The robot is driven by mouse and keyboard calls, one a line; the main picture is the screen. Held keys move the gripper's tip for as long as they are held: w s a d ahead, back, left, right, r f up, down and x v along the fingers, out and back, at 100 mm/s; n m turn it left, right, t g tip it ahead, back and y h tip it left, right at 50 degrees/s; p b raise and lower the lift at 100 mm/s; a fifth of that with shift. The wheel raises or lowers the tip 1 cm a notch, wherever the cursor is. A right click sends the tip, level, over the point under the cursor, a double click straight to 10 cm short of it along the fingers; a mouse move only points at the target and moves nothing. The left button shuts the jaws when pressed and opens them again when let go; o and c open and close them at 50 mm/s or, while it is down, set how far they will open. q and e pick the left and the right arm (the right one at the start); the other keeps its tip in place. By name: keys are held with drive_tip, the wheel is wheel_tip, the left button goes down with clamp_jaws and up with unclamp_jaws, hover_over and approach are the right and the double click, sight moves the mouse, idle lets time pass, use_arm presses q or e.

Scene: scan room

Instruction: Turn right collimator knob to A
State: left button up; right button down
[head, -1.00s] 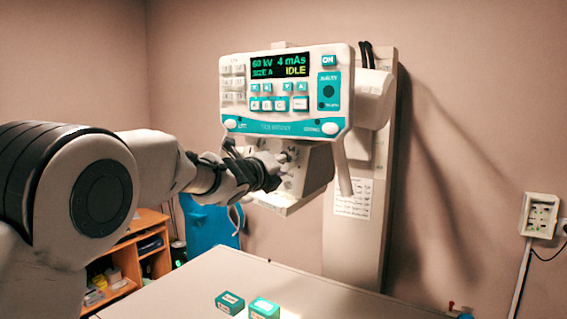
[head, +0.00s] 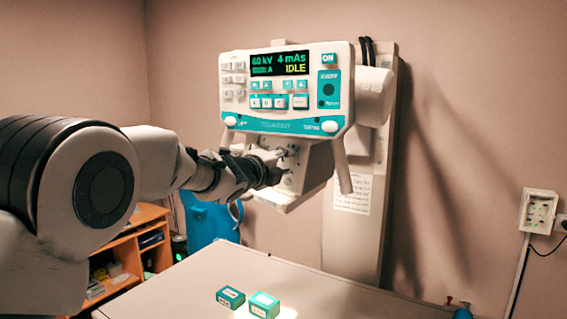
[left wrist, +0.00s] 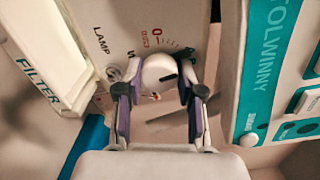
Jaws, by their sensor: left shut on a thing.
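The collimator hangs under the control console; its housing (head: 312,168) shows in the head view. My left gripper (head: 274,171) reaches its front face from the left. In the left wrist view, a round white knob (left wrist: 158,70) with a dark pointer line sits between the fingers of my left gripper (left wrist: 160,82), which is shut on it. A scale with a 0 and red marks is printed beyond the knob. The fingers partly hide the lettering around it, and I cannot make out an A mark there. My right gripper is not in view.
The console (head: 285,90) reads 60 kV, 4 mAs, IDLE and sits just above the gripper. The wrist view shows a LAMP switch (left wrist: 113,73) and a FILTER panel (left wrist: 45,65) close by. Two small teal boxes (head: 230,297) (head: 264,304) lie on the table (head: 330,291) below.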

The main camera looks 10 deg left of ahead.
use_arm(q)
drive_tip(key=o, duration=1.1)
drive_tip(key=shift+a, duration=0.1)
drive_tip(key=shift+o, duration=0.2)
drive_tip(key=v, duration=1.2)
drive_tip(key=shift+w, duration=0.1)
